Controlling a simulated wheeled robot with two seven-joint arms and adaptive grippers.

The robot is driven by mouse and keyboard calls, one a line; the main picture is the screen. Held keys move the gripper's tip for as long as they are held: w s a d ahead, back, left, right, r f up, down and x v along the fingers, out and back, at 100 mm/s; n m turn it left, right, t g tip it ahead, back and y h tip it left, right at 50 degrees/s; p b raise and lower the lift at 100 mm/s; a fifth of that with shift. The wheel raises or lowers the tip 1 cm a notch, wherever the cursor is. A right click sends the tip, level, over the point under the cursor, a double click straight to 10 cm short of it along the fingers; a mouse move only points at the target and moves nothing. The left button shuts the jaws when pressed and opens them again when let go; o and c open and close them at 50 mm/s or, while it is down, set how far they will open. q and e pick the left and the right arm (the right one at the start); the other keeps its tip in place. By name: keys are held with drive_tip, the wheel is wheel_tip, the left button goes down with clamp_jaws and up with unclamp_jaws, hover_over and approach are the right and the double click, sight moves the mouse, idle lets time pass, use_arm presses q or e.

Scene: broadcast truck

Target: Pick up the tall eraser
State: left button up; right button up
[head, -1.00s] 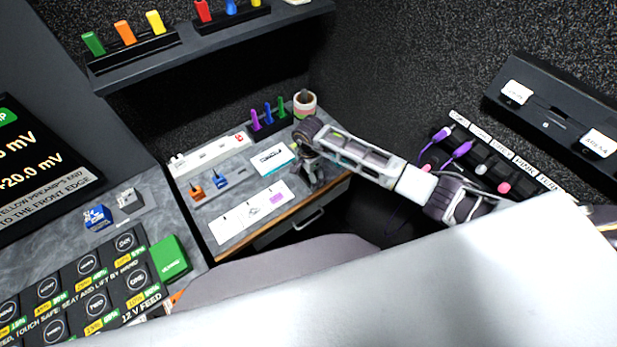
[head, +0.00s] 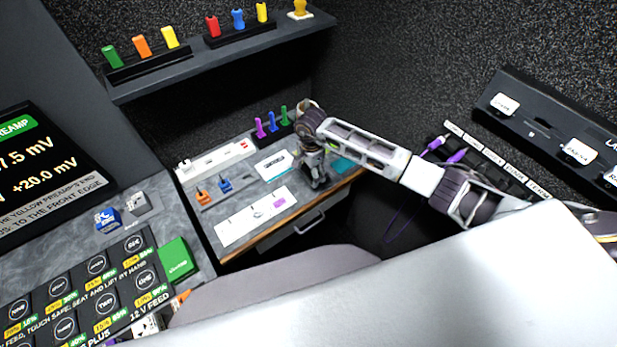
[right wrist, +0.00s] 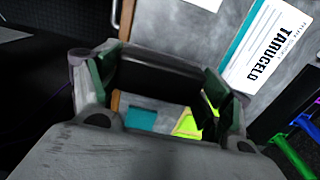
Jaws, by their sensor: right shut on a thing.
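My right gripper (head: 315,178) is over the right part of the grey desk, near its front edge. In the right wrist view its fingers (right wrist: 160,85), with green pads, are closed on the two ends of a dark block, which I take to be the tall eraser (right wrist: 160,72). The block spans the gap between the pads. In the head view the gripper hides it, so its height above the desk cannot be told. My left gripper is not in view.
A teal item (head: 343,164) lies on the desk beside the gripper. A white card (head: 272,164), a labelled strip (head: 245,219), and a rack of coloured pens (head: 271,124) are close by. A shelf (head: 215,55) hangs above. A yellow-green item (right wrist: 188,124) shows below the block.

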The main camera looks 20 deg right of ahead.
drive_tip(key=shift+r+p, duration=0.5)
drive_tip(key=shift+r, duration=1.4)
drive_tip(key=o, duration=0.5)
drive_tip(key=c, duration=0.4)
drive_tip(key=shift+a+f, duration=0.1)
